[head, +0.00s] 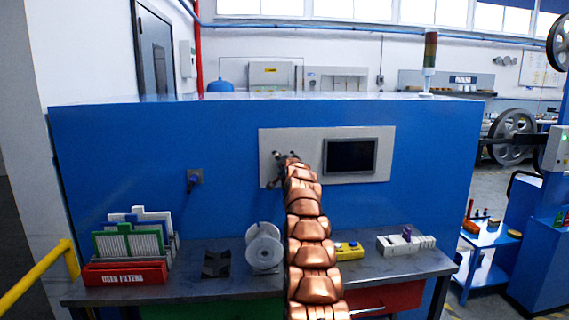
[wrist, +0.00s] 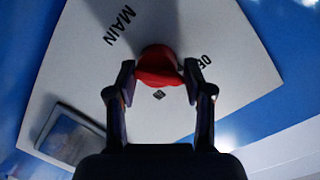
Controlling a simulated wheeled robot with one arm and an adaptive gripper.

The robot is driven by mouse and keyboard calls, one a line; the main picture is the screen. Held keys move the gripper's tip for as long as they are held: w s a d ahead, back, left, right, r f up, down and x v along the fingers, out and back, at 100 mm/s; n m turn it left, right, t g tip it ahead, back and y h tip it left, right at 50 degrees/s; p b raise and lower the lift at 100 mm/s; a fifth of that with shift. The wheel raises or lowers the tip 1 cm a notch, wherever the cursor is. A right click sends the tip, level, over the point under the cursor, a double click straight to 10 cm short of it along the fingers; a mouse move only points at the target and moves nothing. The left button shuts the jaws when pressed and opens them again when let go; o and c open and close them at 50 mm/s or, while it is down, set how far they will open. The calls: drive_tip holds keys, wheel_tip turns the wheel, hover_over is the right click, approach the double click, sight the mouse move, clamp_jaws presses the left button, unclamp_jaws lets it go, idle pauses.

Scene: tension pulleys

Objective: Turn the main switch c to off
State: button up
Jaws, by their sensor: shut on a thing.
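The main switch (wrist: 158,64) is a red knob on a pale panel, seen in the wrist view between my two fingers. The word MAIN is printed to its upper left, and a partly hidden label starting with O is to its right. My gripper (wrist: 158,82) is shut on the red knob, with a finger on each side. In the head view my gripper (head: 285,160) is at the left part of the pale panel (head: 380,140), and my copper-coloured arm hides the knob there.
A dark screen (head: 350,156) sits on the panel, right of my gripper. A blue knob (head: 193,178) is on the wall at left.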

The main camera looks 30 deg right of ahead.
drive_tip(key=shift+f+n+h, duration=0.3)
drive_tip(key=shift+f+n, duration=0.3)
drive_tip(key=shift+n, duration=0.3)
drive_tip(key=shift+d+r, duration=0.1)
drive_tip(key=shift+d, duration=0.05)
drive_tip(key=o, duration=1)
drive_tip(key=shift+d+r, duration=0.1)
drive_tip(key=shift+d, duration=0.05)
drive_tip(key=shift+r, duration=0.1)
drive_tip(key=shift+a+r, duration=0.15)
drive_tip(key=shift+a, duration=0.05)
drive_tip(key=shift+s, duration=0.1)
drive_tip(key=shift+v, duration=3.65)
